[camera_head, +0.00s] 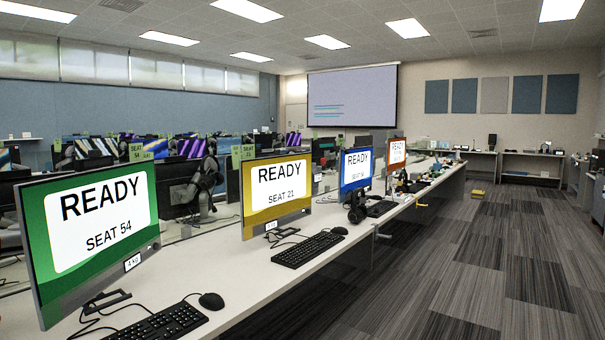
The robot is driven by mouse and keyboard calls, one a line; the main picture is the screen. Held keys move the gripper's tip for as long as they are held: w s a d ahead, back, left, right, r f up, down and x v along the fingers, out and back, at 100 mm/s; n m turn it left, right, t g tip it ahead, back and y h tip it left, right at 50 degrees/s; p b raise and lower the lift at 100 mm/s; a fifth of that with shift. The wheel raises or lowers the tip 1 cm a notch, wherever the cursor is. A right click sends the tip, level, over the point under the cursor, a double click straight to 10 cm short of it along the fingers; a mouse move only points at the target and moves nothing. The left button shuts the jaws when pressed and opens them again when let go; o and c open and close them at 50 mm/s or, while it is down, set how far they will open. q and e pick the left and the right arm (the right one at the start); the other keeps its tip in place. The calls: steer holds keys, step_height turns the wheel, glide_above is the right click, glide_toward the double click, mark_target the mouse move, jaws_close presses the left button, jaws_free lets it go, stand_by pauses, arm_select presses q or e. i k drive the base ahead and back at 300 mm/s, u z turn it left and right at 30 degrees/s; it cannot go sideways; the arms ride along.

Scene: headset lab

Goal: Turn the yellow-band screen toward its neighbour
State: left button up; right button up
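The yellow-band screen (276,192) stands upright on the long white desk, showing "READY SEAT 21". Its face is turned toward the right front. To its left and nearer stands the green-band screen (88,236), showing "READY SEAT 54". To its right and farther back stands the blue-band screen (356,168), and beyond that an orange-band screen (397,153). The yellow-band screen is apart from both screens beside it. Its foot is partly hidden behind its lower edge. Neither of my grippers is in view.
A black keyboard (308,249) and mouse (339,230) lie in front of the yellow-band screen. Another keyboard (160,325) and mouse (211,301) lie near the green one. A headset (357,208) stands by the blue one. The carpeted aisle (480,260) at right is clear nearby.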

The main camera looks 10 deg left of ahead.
mark_target(275, 191)
steer(key=z, duration=0.45)
steer(key=i, duration=0.85)
steer(key=u, duration=0.5)
steer(key=i, duration=0.8)
steer(key=u, duration=0.75)
